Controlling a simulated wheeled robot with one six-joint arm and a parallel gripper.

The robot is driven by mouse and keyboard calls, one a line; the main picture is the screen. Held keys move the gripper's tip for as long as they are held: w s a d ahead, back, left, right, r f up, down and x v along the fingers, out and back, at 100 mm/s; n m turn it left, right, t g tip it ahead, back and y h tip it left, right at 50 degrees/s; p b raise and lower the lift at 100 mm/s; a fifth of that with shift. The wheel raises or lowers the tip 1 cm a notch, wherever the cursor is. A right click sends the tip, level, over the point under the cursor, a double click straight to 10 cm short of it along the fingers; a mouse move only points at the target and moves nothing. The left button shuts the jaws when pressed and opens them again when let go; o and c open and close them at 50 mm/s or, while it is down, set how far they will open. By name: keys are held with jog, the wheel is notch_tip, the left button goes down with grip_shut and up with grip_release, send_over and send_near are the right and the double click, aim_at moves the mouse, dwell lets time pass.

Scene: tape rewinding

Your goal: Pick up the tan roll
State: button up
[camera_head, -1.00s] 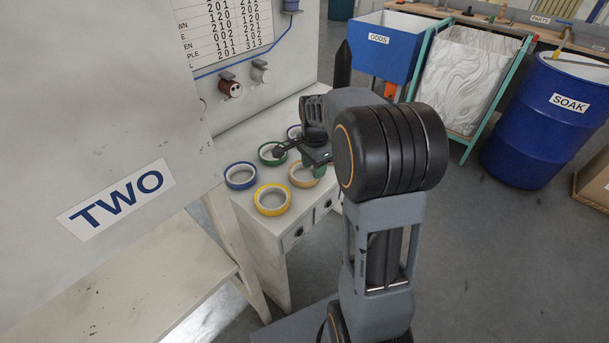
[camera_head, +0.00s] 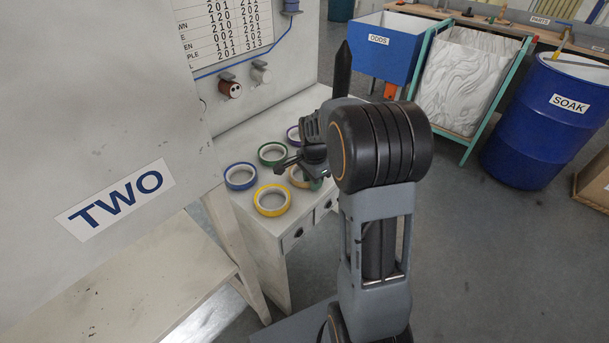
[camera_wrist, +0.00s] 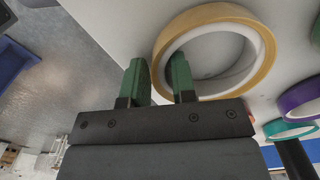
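The tan roll (camera_head: 296,180) lies on the white table among other rolls, partly hidden by my wrist in the head view. In the wrist view the tan roll (camera_wrist: 262,45) is large at the upper right, a ring with a white inside. My gripper (camera_wrist: 158,62) has its two green fingers apart with a gap between them. The right finger overlaps the roll's near left rim, and the left finger is outside the ring. Part of the rim appears beside or in the gap; I cannot tell whether a finger touches it.
A blue roll (camera_head: 240,176), a yellow roll (camera_head: 272,200), a green roll (camera_head: 271,153) and a purple roll (camera_head: 293,133) lie around it. The white table (camera_head: 262,228) stands against a panel with spools (camera_head: 231,90). Floor is open to the right.

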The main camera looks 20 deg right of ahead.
grip_shut()
